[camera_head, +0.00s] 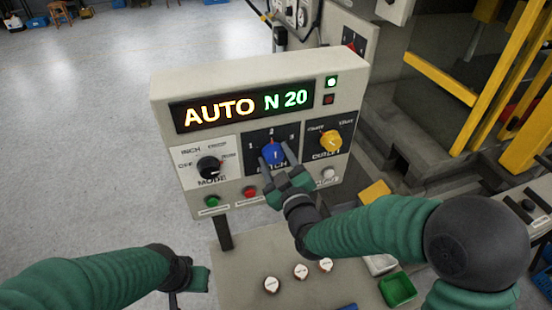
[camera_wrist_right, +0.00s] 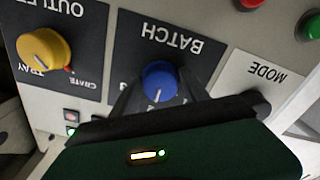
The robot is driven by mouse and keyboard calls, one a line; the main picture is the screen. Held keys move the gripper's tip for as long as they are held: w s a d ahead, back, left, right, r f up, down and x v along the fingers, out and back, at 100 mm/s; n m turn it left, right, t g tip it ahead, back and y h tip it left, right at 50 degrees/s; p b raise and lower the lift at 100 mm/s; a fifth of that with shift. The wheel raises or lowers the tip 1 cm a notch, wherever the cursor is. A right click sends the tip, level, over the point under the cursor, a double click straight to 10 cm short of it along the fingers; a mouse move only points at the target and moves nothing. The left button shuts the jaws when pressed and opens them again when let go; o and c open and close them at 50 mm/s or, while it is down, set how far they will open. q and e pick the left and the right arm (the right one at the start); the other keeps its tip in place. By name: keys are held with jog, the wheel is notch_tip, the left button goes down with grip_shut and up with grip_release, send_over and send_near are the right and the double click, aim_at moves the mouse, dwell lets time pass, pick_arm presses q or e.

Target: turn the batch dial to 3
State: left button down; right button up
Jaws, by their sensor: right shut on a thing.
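The batch dial (camera_head: 272,151) is a blue knob in the middle of the control box's front, with 1, 2 and 3 marked around its top. My right gripper (camera_head: 274,157) is shut on the knob, one finger on each side. In the upside-down right wrist view the dial (camera_wrist_right: 159,80) sits between the fingertips. Its white pointer line is directed roughly toward the 2; the gripper hides part of the scale. My left gripper (camera_head: 195,281) is low at the left, away from the box, and its jaws are unclear.
The display (camera_head: 245,106) reads AUTO N 20. The black mode dial (camera_head: 209,167) is left of the batch dial and the yellow outlet dial (camera_head: 330,141) right. Green (camera_head: 212,201) and red (camera_head: 250,192) buttons sit below. Several small round pieces lie on the table (camera_head: 245,285).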

jog(key=shift+d+f, duration=0.1)
jog(key=shift+f, duration=0.15)
jog(key=shift+s+a, duration=0.1)
jog(key=shift+a, duration=0.1)
